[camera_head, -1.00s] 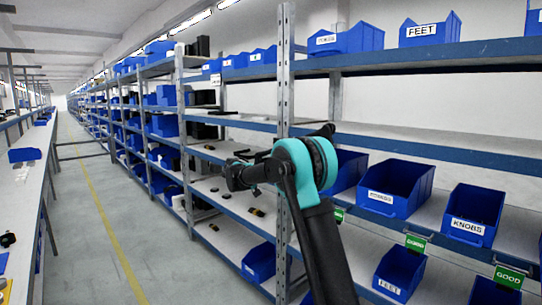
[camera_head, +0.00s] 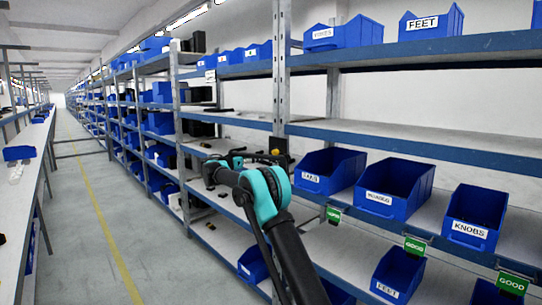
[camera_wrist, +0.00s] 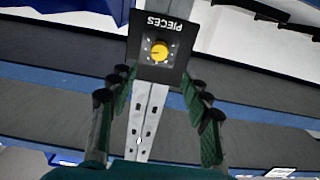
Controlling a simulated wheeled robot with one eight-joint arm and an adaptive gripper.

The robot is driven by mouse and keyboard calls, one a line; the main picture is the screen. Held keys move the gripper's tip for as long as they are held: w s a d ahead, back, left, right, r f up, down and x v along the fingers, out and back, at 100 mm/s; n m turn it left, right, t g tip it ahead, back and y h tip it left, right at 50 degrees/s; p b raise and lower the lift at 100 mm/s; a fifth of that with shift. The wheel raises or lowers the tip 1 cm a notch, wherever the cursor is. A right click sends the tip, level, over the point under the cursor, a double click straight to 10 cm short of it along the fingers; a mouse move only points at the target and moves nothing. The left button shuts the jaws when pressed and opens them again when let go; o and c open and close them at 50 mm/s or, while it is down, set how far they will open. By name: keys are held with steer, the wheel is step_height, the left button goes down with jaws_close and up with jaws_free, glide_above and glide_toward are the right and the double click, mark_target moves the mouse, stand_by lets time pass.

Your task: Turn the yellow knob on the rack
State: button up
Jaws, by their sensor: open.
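The yellow knob (camera_wrist: 159,51) sits on a black square plate (camera_wrist: 157,69) with white marks around the dial and upside-down "PIECES" lettering above it. The plate is fixed on a perforated grey rack post (camera_wrist: 146,118). In the wrist view my gripper (camera_wrist: 158,78) is open, its fingers on either side below the knob with nothing between them. The knob is apart from both fingers. In the head view the plate (camera_head: 279,146) shows on the post, with the knob (camera_head: 276,152) small and yellow. My gripper (camera_head: 262,158) shows beside it, partly hard to make out.
Blue bins, including a KNOBS bin (camera_head: 473,217), stand on the shelves right of the post. Green GOOD tags (camera_head: 414,246) hang on the shelf edge. An aisle with a yellow floor line (camera_head: 107,230) lies open at left, beside a long bench (camera_head: 22,185).

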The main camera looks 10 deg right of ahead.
mark_target(273, 153)
steer(key=x, duration=1)
steer(key=shift+d, duration=0.15)
steer(key=shift+c, duration=0.5)
jaws_close()
